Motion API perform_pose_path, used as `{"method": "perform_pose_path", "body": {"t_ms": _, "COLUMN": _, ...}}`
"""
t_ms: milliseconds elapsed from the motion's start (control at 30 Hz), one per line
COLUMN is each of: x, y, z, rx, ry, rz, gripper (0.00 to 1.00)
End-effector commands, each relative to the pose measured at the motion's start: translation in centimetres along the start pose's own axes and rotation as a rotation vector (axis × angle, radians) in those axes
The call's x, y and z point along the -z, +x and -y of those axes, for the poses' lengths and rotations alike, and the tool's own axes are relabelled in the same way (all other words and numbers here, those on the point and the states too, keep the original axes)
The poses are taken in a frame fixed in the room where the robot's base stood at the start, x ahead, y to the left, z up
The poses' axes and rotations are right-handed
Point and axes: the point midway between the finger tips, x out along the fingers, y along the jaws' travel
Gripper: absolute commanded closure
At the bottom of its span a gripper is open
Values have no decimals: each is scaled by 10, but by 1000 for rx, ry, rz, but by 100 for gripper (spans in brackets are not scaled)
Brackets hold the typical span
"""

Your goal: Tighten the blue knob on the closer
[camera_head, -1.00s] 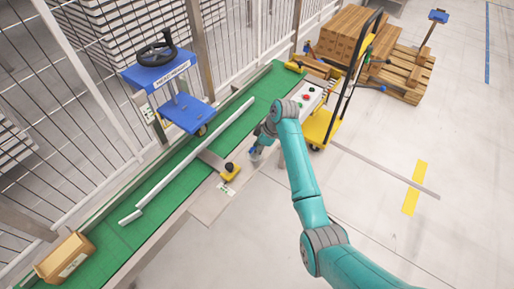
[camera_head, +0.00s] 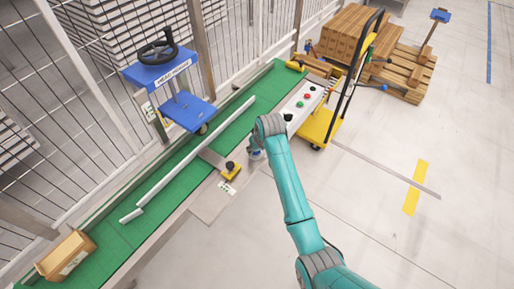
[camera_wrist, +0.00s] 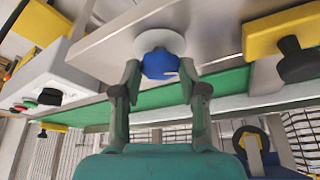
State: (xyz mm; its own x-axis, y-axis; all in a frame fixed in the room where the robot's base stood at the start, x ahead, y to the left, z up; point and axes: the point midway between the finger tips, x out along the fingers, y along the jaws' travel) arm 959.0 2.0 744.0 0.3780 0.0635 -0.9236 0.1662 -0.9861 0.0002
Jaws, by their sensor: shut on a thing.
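The blue knob (camera_wrist: 159,63) sits on a round white base on the side of the pale conveyor frame (camera_wrist: 215,25) in the wrist view. My gripper (camera_wrist: 160,72) has one finger on each side of the knob and is shut on it. In the head view, my gripper (camera_head: 256,155) is small at the conveyor's near side edge, and I cannot make out the knob there. Which part is the closer is not clear to me from the views.
A yellow block with a black knob (camera_head: 230,170) is just left of my gripper. A white button box (camera_head: 304,101) and a yellow trolley (camera_head: 320,125) stand beyond it. The green belt (camera_head: 115,235) carries a cardboard box (camera_head: 66,257).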

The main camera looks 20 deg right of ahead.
Motion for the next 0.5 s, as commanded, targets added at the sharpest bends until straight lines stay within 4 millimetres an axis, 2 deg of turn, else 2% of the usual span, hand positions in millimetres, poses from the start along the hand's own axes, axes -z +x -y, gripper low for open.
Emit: {"method": "perform_pose_path", "body": {"t_ms": 500, "x": 2, "y": 0, "z": 5, "rx": -188, "ry": 451, "rz": 0, "gripper": 92}}
